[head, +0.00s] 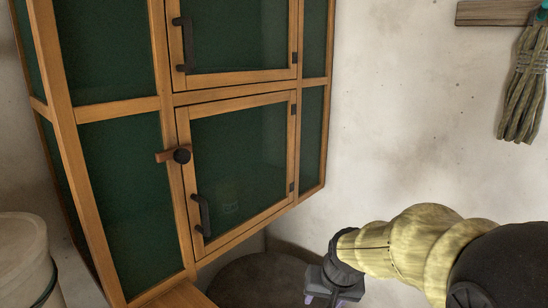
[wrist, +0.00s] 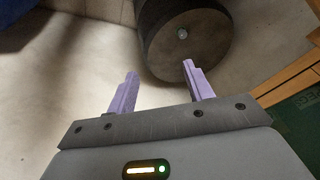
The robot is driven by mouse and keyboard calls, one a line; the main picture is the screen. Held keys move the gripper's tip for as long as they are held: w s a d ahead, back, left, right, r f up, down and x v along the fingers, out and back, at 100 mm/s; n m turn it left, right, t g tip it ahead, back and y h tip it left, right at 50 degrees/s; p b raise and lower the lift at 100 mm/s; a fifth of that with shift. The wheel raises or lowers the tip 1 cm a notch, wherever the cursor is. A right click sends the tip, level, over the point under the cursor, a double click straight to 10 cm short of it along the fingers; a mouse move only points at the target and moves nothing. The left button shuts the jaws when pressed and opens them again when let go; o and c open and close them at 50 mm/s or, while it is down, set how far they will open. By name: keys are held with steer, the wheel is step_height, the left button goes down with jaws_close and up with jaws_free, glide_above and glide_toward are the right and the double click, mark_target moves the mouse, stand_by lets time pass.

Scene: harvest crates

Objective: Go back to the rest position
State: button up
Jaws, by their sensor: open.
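My gripper (wrist: 160,72) is open in the wrist view, with its two purple fingers apart and nothing between them. In the head view my gripper (head: 328,299) is at the lower edge, partly cut off, at the end of my yellowish arm. It is to the right of and below the wooden cabinet (head: 178,97), apart from it. The cabinet has dark green panels, and its two doors with black handles look shut.
A dark cylinder (wrist: 188,45) lies beyond my fingertips in the wrist view. A pale lidded bucket (head: 24,262) stands at the lower left. A rope bundle (head: 524,85) hangs from a wooden rail (head: 497,13) on the right wall. The wall between cabinet and rope is bare.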

steer(key=s+d+f+n+g+h+b, duration=0.1)
steer(key=s+d+f, duration=0.3)
steer(key=s+f, duration=0.5)
steer(key=shift+s+f+b, duration=0.25)
steer(key=shift+s+b, duration=0.05)
steer(key=shift+s, duration=0.75)
steer(key=shift+d, duration=0.1)
